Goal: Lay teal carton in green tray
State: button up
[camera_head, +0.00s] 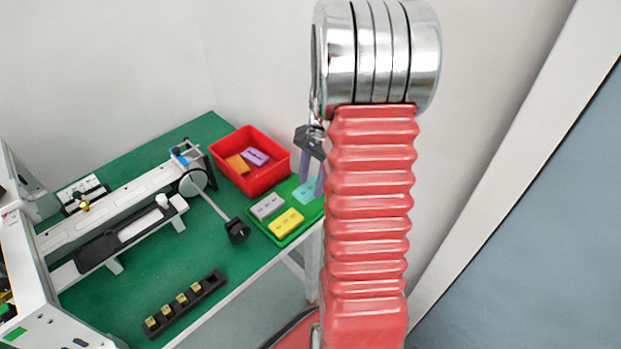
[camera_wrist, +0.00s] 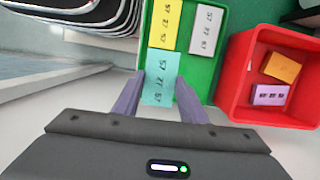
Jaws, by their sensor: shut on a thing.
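The teal carton (camera_wrist: 161,80) is between the two purple fingers of my gripper (camera_wrist: 160,98) in the wrist view. My gripper is shut on it. In the head view the teal carton (camera_head: 305,192) shows at the right part of the green tray (camera_head: 263,228), with my gripper (camera_head: 311,180) coming down from above and partly hidden by my red arm. In the wrist view the carton overlaps the near end of the green tray (camera_wrist: 186,65). I cannot tell whether it touches the tray floor.
A yellow carton (camera_head: 286,222) and a grey carton (camera_head: 267,206) lie in the green tray. A red bin (camera_head: 236,175) beside it holds an orange carton (camera_head: 237,164) and a purple carton (camera_head: 256,156). A black scanner-like head (camera_head: 238,231) on a rod stands close to the tray's left.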

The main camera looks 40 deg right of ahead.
jog(key=shift+s+d, duration=0.15)
dwell(0.3)
jog(key=shift+f, duration=0.2)
send_over(314, 204)
jog(key=shift+f, duration=2.1)
jog(key=shift+f, duration=0.5)
dwell(0.3)
jog(key=o, duration=0.8)
jog(key=shift+o, duration=0.5)
